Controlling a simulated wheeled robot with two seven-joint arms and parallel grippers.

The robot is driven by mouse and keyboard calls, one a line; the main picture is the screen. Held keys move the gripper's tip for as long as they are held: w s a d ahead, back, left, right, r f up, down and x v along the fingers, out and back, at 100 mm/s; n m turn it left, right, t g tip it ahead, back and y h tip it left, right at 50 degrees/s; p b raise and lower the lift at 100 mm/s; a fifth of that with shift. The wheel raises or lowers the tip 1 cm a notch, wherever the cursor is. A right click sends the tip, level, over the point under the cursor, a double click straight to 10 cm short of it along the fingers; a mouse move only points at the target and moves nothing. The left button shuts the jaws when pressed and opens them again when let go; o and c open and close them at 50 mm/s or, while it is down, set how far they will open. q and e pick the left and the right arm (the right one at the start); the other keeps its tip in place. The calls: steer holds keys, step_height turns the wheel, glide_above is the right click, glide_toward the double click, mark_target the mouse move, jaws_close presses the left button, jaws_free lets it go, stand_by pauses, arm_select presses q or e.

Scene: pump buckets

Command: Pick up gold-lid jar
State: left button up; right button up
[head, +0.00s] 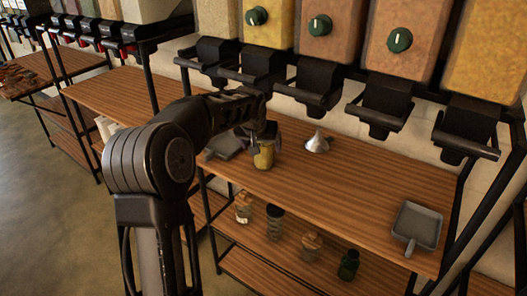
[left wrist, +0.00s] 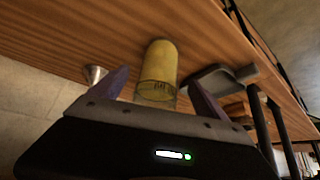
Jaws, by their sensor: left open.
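A small jar with a yellow-gold body (head: 263,155) stands on the upper wooden shelf, below the end of my left arm. In the left wrist view the jar (left wrist: 158,72) is between and just beyond the two fingertips, with a clear glass-like end towards the gripper. I cannot make out its lid clearly. My left gripper (head: 262,138) is open, with its fingers apart on either side of the jar; they also show in the left wrist view (left wrist: 160,92). I cannot tell whether either finger touches it. My right gripper is not in view.
A metal funnel (head: 317,143) stands right of the jar, and a grey scoop (head: 222,146) lies left. Another grey scoop (head: 416,228) lies at the shelf's right end. Several jars, including a green one (head: 348,264), stand on the lower shelf (head: 262,268). Black dispensers (head: 314,84) hang above.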

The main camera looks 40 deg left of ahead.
mark_target(263, 151)
arm_select(q)
steer(key=p+x, duration=0.1)
steer(key=x, duration=0.4)
steer(key=shift+f, duration=0.1)
steer(key=shift+c, duration=0.6)
jaws_close()
stand_by(0.6)
steer(key=shift+r, duration=0.65)
steer(key=shift+s+d+r, duration=0.15)
steer(key=s+d+b, duration=0.2)
steer(key=s+d, duration=0.1)
steer(key=s, duration=0.5)
steer(key=s+d+b, duration=0.3)
steer(key=s+d, duration=0.1)
steer(key=s, duration=0.4)
steer(key=shift+s, duration=0.1)
